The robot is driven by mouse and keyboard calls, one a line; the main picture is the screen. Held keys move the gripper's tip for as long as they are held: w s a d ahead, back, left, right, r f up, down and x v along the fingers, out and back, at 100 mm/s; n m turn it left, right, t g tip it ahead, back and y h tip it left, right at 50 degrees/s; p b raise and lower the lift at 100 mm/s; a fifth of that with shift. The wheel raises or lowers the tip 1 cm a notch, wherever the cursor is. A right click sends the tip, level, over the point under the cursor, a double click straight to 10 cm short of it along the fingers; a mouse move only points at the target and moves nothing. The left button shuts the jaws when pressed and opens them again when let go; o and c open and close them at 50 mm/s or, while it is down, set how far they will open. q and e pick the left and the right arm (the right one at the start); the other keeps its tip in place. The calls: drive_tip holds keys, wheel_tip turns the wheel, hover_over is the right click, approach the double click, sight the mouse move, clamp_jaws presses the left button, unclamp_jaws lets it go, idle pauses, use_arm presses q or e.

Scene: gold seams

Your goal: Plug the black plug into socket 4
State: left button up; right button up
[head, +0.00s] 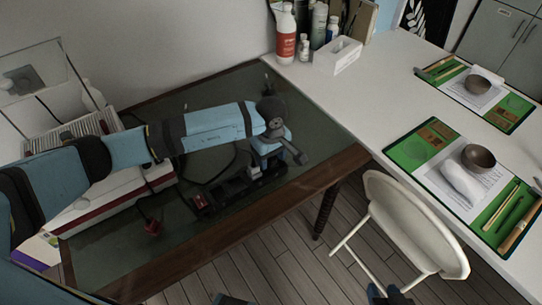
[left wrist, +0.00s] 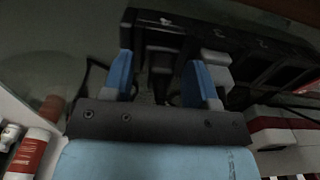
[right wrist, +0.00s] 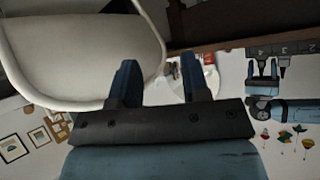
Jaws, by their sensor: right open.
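The black power strip (head: 240,188) lies on the dark green desk top, and in the left wrist view (left wrist: 250,38) it crosses the top. My left gripper (head: 268,160) is low over the strip's right part. Its fingers (left wrist: 163,80) stand apart on either side of the black plug (left wrist: 160,62). The plug's front is against the strip; how deep it sits I cannot tell. In the right wrist view the strip (right wrist: 285,48) shows faint numbers, with my left gripper near the one like 4. My right gripper (right wrist: 158,80) is open and empty, away from the strip.
A grey plug (left wrist: 216,62) sits beside my left gripper's right finger. A red plug (head: 152,228) lies on the desk to the left. Cables lie around the strip. A white chair (head: 400,225) stands at the desk's right.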

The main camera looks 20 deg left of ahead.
idle(0.3)
use_arm(q)
wheel_tip(320, 180, up, 4)
drive_tip(key=shift+f, duration=0.1)
wheel_tip(320, 180, up, 10)
use_arm(e)
drive_tip(key=shift+a+r, duration=0.1)
drive_tip(key=shift+r, duration=0.5)
